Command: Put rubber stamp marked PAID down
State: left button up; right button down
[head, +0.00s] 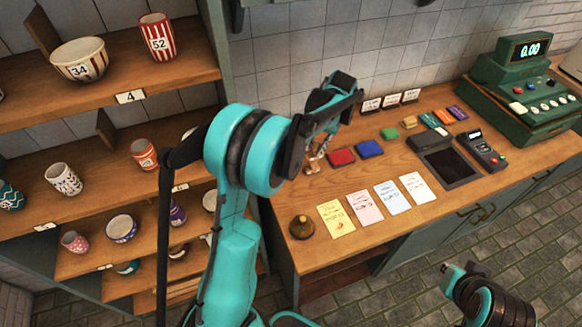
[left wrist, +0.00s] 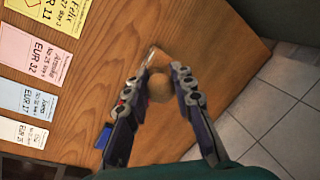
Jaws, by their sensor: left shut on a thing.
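My left gripper (head: 318,150) is over the back left part of the wooden counter, left of the red ink pad. In the left wrist view the gripper (left wrist: 160,82) is shut on the rubber stamp, whose round brown wooden handle (left wrist: 160,87) shows between the two fingers. In the head view the stamp (head: 313,166) shows only as a small brown shape below the fingers. The word on it is hidden, and I cannot tell whether its base touches the counter. Part of my right arm shows at the lower right; its fingers cannot be made out.
A red pad (head: 341,156) and a blue pad (head: 369,148) lie right of the gripper. Several price cards (head: 336,219) line the front, beside a round brass object (head: 301,227). A dark tray (head: 447,165), card terminal (head: 482,148) and green cash register (head: 525,85) stand right. Shelves of pottery (head: 110,95) are left.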

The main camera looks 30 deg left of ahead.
pick_arm(q)
jog(key=s+a+f+b, duration=0.1)
jog(key=s+a+f, duration=0.1)
jog(key=f, duration=0.1)
jog(key=s+a+f, duration=0.2)
jog(key=a+f, duration=0.1)
jog(key=s+a+f+b, duration=0.1)
jog(key=s+a+f, duration=0.1)
jog(key=f, duration=0.2)
jog(key=shift+a+b, duration=0.3)
jog(key=shift+b, duration=0.05)
jog(key=o, duration=0.5)
jog(key=shift+f, duration=0.15)
jog(key=o, duration=0.4)
